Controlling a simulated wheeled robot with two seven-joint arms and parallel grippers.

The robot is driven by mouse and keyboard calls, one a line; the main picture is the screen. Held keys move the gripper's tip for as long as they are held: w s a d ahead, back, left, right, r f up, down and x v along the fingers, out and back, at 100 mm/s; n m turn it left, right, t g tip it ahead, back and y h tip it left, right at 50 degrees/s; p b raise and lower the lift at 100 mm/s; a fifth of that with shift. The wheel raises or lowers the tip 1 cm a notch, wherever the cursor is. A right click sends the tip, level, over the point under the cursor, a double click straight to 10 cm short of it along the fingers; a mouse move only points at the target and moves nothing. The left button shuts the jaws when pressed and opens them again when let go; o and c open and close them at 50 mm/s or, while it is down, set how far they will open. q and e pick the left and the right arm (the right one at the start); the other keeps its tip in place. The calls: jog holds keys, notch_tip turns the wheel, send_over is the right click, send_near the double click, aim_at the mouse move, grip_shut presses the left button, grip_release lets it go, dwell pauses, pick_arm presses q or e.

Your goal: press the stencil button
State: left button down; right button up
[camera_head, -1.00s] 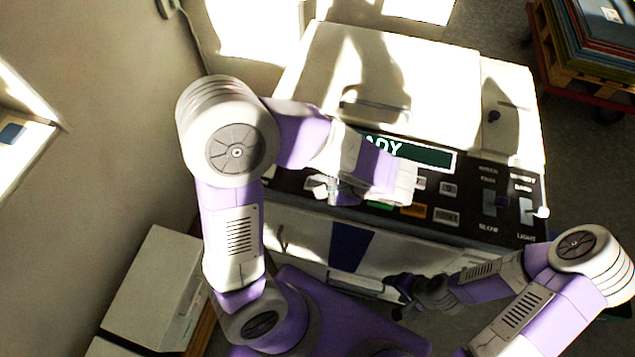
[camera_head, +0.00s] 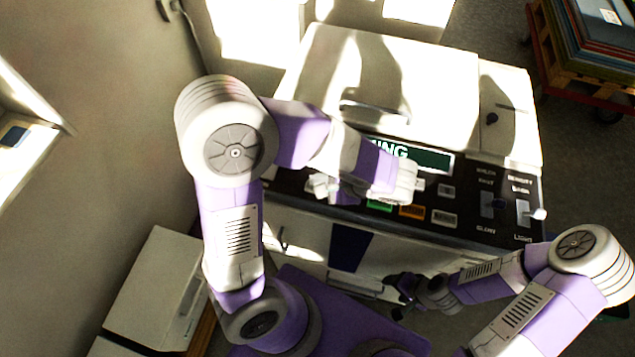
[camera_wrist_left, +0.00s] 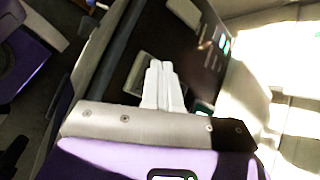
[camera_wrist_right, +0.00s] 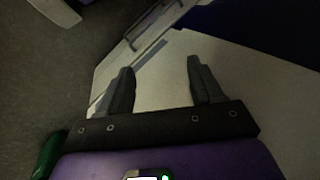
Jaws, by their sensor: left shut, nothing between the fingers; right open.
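The machine's dark control panel (camera_head: 468,203) carries several buttons, among them a green one (camera_head: 379,206) and an orange one (camera_head: 411,211). My left gripper (camera_head: 322,188) is shut and empty at the left part of the panel. In the left wrist view its closed fingers (camera_wrist_left: 160,66) lie over a grey-framed button (camera_wrist_left: 140,72) and partly hide it. I cannot read that button's label or tell whether the tips touch it. The display (camera_head: 428,159) shows letters ending in "ING"; my left arm hides the rest. My right gripper (camera_head: 400,290) is open and empty low before the machine's front.
The white machine top (camera_head: 430,75) lies behind the panel. Two sliders (camera_head: 524,210) sit at the panel's right. A pallet with stacked sheets (camera_head: 590,50) stands at the upper right. A white cabinet (camera_head: 155,285) stands at the lower left by the wall.

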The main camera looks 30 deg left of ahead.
pick_arm(q)
notch_tip(320, 180, up, 5)
jog(key=p, duration=0.4)
dwell(0.3)
jog(key=shift+f, duration=0.1)
dwell(0.6)
